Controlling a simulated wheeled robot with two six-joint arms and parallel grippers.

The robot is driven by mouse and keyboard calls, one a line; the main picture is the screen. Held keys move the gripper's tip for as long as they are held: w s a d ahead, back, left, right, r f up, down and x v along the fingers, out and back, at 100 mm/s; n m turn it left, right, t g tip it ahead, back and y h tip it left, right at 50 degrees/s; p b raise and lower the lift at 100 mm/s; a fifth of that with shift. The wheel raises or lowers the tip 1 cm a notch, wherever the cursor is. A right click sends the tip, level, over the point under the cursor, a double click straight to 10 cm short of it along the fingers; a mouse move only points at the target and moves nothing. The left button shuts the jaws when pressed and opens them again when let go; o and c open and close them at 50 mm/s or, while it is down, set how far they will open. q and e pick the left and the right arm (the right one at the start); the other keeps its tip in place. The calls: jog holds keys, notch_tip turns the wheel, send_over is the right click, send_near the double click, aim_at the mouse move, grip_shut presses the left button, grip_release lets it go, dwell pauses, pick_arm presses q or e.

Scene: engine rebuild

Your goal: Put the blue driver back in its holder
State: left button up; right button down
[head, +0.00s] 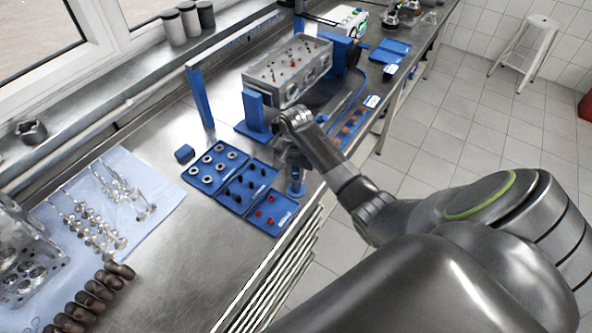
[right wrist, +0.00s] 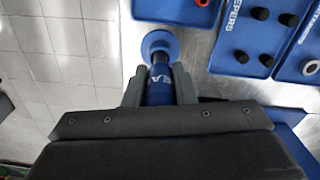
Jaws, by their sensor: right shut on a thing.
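The blue driver (right wrist: 160,88) is between the two fingers of my right gripper (right wrist: 160,92), which is shut on it. Its dark shaft points away from the wrist camera, at a round blue holder (right wrist: 160,42) on the steel bench. I cannot tell whether the shaft tip is inside the holder or just over it. In the head view the holder (head: 296,189) stands near the bench's front edge, and my right gripper (head: 294,163) is right above it, pointing down. My left gripper is not in view.
Blue trays with rings (head: 206,180), black parts (head: 230,198) and red parts (head: 256,222) lie left of the holder. An engine head (head: 288,72) sits on a blue stand behind. Valves lie on a pale cloth (head: 150,205). Bare bench (head: 180,270) is at the front.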

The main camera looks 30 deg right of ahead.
jog(key=shift+f, duration=0.25)
jog(key=c, duration=1.1)
grip_release()
